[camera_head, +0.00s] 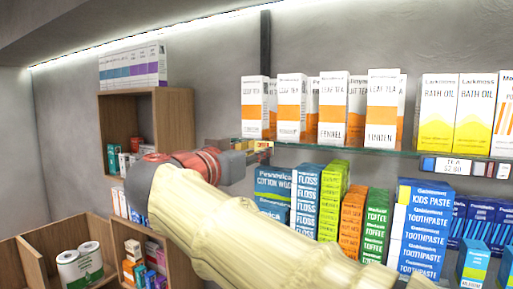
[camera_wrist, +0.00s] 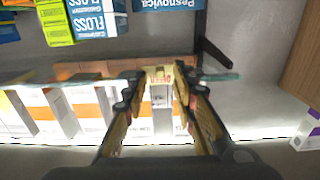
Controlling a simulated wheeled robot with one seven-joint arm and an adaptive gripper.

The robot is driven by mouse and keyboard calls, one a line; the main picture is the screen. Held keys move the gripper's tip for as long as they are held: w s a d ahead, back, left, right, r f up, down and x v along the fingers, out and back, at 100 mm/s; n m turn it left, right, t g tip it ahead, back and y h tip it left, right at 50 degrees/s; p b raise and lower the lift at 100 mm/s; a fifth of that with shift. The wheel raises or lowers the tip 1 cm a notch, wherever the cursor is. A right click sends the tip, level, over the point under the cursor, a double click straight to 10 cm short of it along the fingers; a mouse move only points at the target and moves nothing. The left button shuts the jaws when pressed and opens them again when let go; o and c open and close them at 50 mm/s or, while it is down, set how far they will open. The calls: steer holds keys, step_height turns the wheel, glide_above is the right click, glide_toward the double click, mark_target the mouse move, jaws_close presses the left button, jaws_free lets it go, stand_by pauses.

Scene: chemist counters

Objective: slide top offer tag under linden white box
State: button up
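The linden box (camera_head: 381,105), white with an orange wave, stands on the glass shelf (camera_head: 400,151), right of the fennel box. My gripper (camera_head: 255,150) is at the left end of this shelf's front edge, left of the linden box. In the wrist view, a small cream tag (camera_wrist: 160,75) with red lettering, seemingly the offer tag, is between the fingertips of my gripper (camera_wrist: 160,82). The fingers are apart by about the tag's width; whether they press on it I cannot tell. In the head view my arm hides much of this area.
More tea boxes (camera_head: 255,105) stand along the shelf, with bath oil boxes (camera_head: 438,110) at right. Floss (camera_head: 304,195) and toothpaste boxes (camera_head: 425,230) stand below. A wooden shelf unit (camera_head: 172,118) is at left.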

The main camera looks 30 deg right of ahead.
steer(key=shift+w+d, duration=0.2)
steer(key=shift+c, duration=0.4)
jaws_close()
stand_by(0.6)
